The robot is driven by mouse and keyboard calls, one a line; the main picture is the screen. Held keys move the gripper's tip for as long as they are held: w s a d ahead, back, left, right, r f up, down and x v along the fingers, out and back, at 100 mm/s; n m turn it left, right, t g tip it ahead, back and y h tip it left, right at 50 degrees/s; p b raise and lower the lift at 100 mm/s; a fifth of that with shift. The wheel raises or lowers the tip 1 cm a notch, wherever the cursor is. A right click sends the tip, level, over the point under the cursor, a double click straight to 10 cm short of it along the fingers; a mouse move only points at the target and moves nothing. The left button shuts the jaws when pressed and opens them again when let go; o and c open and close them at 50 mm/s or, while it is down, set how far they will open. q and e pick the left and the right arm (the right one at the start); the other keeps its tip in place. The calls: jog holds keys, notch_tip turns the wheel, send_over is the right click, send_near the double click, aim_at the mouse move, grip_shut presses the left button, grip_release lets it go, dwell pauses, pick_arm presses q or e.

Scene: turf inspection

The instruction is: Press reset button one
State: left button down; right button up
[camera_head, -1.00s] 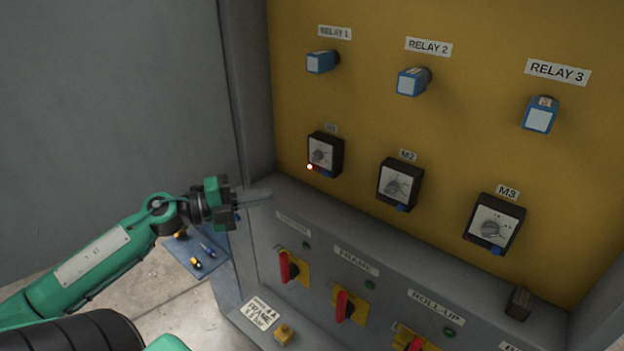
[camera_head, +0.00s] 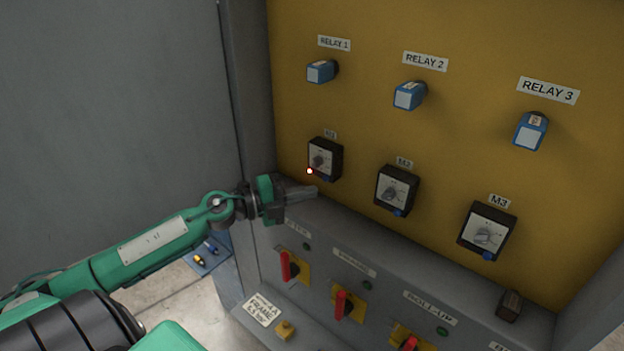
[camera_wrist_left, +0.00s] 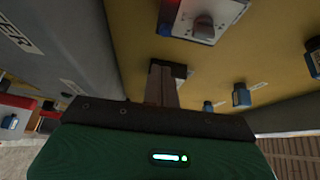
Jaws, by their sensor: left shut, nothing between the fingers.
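The M1 box (camera_head: 321,157), black with a pale dial face and a grey knob, is mounted on the yellow panel below Relay 1. Its small blue button (camera_head: 327,178) is at its lower edge, and a red light (camera_head: 309,171) shows at its lower left corner. My left gripper (camera_head: 315,191) is shut and empty, its fingertips just below the M1 box. I cannot tell whether they touch it. In the left wrist view the shut fingers (camera_wrist_left: 162,72) point up towards the panel, and the dial box (camera_wrist_left: 205,20) is above them. My right gripper is not in view.
The M2 box (camera_head: 396,190) and M3 box (camera_head: 487,230) sit to the right. Blue relays line the panel above. A grey ledge with red switches (camera_head: 342,304) runs below the gripper. A grey cabinet wall edge (camera_head: 250,90) stands at the left.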

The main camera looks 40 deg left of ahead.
aim_at(325, 179)
pick_arm(q)
jog(key=shift+w+a+f+p, duration=0.15)
jog(key=shift+w+p, duration=0.1)
jog(key=shift+w, duration=0.4)
jog(key=shift+w+a+r+p, duration=0.1)
jog(key=shift+w+p, duration=0.15)
jog(key=shift+w, duration=0.4)
jog(key=shift+w+a+f+p, duration=0.15)
jog(key=shift+w+p, duration=0.1)
jog(key=shift+w, duration=0.4)
jog(key=shift+r, duration=0.1)
